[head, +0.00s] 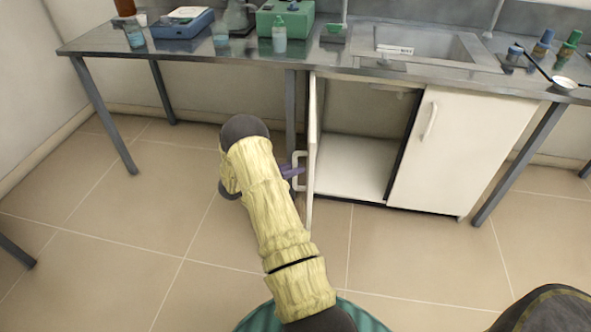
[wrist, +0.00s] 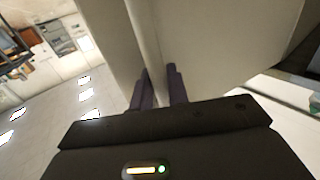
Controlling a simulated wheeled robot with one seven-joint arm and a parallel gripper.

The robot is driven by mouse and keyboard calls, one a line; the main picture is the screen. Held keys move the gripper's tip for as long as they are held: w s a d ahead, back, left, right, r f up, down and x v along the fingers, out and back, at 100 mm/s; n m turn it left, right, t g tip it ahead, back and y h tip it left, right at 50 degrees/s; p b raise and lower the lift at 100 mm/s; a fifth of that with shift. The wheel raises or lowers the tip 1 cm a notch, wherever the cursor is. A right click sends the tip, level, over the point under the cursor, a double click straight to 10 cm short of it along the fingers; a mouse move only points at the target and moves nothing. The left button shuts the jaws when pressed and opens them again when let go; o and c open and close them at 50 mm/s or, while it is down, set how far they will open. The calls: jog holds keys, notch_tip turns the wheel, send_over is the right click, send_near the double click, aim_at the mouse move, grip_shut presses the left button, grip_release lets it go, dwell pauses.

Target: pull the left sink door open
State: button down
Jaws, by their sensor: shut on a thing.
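The left sink door (head: 312,150) is a white panel standing swung out, seen nearly edge-on in the head view, with the cabinet's left half open. Its white bar handle (head: 298,170) faces left. My gripper (head: 291,171) is at the handle, its purple fingers shut on it. In the wrist view my gripper (wrist: 160,82) shows two dark purple fingers around the pale handle, against the door's white face (wrist: 225,45). The handle between the fingertips is partly hidden.
The right sink door (head: 440,155) is closed. The cabinet's inner floor (head: 350,165) looks empty. The steel counter (head: 345,68) holds a sink, bottles and a green box (head: 285,22). A table leg (head: 290,110) stands just left of the open door. The tiled floor in front is clear.

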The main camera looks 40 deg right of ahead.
jog(key=shift+w+r, duration=0.15)
jog(key=shift+w, duration=0.25)
jog(key=c, duration=1.4)
grip_release()
jog(key=shift+a, duration=0.2)
jog(key=v, duration=1.7)
jog(key=shift+p, duration=0.45)
